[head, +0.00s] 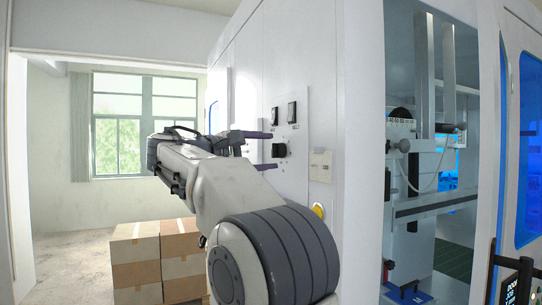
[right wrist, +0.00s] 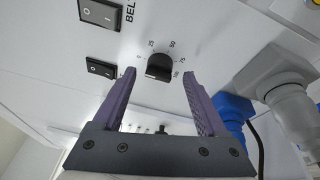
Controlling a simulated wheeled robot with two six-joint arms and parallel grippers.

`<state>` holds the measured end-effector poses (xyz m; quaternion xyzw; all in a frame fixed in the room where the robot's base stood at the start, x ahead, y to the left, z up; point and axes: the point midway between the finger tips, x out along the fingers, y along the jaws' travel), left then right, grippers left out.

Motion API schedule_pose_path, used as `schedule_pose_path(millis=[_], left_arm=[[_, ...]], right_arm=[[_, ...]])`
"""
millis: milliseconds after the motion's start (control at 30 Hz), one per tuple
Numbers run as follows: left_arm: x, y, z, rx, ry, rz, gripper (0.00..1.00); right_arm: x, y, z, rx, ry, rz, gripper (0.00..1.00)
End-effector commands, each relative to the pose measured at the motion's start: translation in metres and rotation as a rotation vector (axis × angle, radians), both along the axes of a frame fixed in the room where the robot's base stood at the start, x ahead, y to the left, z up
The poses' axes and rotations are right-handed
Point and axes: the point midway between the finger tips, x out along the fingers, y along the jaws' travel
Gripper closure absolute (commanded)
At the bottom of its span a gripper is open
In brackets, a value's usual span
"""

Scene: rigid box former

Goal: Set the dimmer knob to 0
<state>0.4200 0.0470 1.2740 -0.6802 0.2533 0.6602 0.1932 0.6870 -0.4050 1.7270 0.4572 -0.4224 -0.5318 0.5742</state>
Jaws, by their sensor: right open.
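The black dimmer knob (head: 279,150) sits on a light panel on the side of the white machine. In the right wrist view the knob (right wrist: 159,66) is ringed by the marks 0, 25, 50, 75 and 100. A pale edge shows at its lower right, near the 100 mark, but I cannot read the pointer surely. My right gripper (head: 267,150) is open, facing the panel. In the right wrist view its purple fingers (right wrist: 159,74) stand on either side of the knob, with a gap on both sides. My left gripper is not in view.
Two black rocker switches (right wrist: 100,13) (right wrist: 101,68) sit beside the knob. A blue connector (right wrist: 232,107) and a grey fitting are close to the right finger. A beige socket plate (head: 320,166) and a yellow button (head: 318,210) are nearby. Cardboard boxes (head: 137,255) stand behind my arm.

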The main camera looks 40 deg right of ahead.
Motion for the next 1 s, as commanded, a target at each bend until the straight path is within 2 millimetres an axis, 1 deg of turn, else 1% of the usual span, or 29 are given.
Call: schedule_pose_path(millis=[33,200,300,400,500,600,1000], left_arm=[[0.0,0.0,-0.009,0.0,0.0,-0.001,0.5],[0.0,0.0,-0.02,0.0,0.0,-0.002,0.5],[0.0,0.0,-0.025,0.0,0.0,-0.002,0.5],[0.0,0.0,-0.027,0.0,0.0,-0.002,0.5],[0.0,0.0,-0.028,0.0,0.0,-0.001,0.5],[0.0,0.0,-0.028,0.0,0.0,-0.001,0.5],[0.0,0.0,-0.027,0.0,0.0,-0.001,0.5]], right_arm=[[0.0,0.011,-0.005,0.0,-0.002,0.005,0.25],[-0.002,0.046,-0.005,0.001,0.0,0.005,0.25],[-0.004,0.064,-0.004,0.002,0.001,0.005,0.25],[-0.005,0.076,-0.003,0.001,0.002,0.003,0.25],[-0.006,0.083,-0.002,0.002,0.002,0.001,0.25],[-0.006,0.086,-0.002,0.002,0.003,0.001,0.25],[-0.007,0.085,-0.002,0.002,0.002,0.0,0.25]])
